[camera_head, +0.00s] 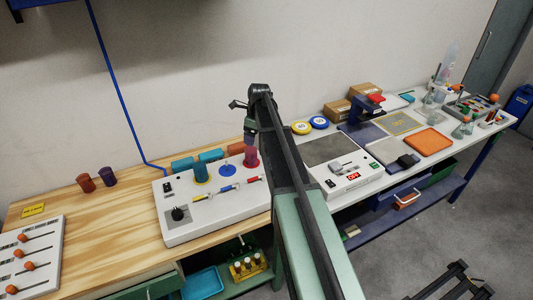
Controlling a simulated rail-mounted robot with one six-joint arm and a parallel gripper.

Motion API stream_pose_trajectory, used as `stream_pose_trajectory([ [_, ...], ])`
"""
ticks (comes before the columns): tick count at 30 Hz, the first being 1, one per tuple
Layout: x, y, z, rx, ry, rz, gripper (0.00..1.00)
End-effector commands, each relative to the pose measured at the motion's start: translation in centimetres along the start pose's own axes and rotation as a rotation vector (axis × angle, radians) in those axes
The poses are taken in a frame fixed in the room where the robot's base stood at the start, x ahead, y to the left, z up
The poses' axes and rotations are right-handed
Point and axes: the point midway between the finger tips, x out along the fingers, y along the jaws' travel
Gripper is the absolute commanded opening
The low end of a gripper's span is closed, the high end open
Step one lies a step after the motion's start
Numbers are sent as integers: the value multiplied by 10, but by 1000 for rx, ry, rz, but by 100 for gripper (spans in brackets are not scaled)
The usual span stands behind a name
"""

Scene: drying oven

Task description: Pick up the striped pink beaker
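A small pink cylinder (251,154), which may be the striped pink beaker, stands upright at the back right of the white panel (180,232). It is too small to make out stripes. My arm comes up from the bottom and passes just right of it, hiding part of that side. The end of my arm, with my gripper (250,130), is directly above the pink cylinder. The fingers are dark and small, so I cannot tell whether they are open or touching it.
The panel also carries a yellow-based teal piece (200,172), a blue disc (228,169) and a black knob (179,213). Orange (86,182) and purple (107,176) cylinders stand at left. An orange tray (429,141) and glassware are at right. Bare wood lies left of the panel.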

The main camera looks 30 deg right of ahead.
Motion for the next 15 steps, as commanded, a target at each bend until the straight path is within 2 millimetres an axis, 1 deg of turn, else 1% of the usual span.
stream_pose_trajectory([
  [3,2,0,0,16,1,0,82],
  [5,8,0,-1,14,1,0,82],
  [12,57,0,-2,11,1,0,82],
  [15,60,1,-1,11,1,0,82],
])
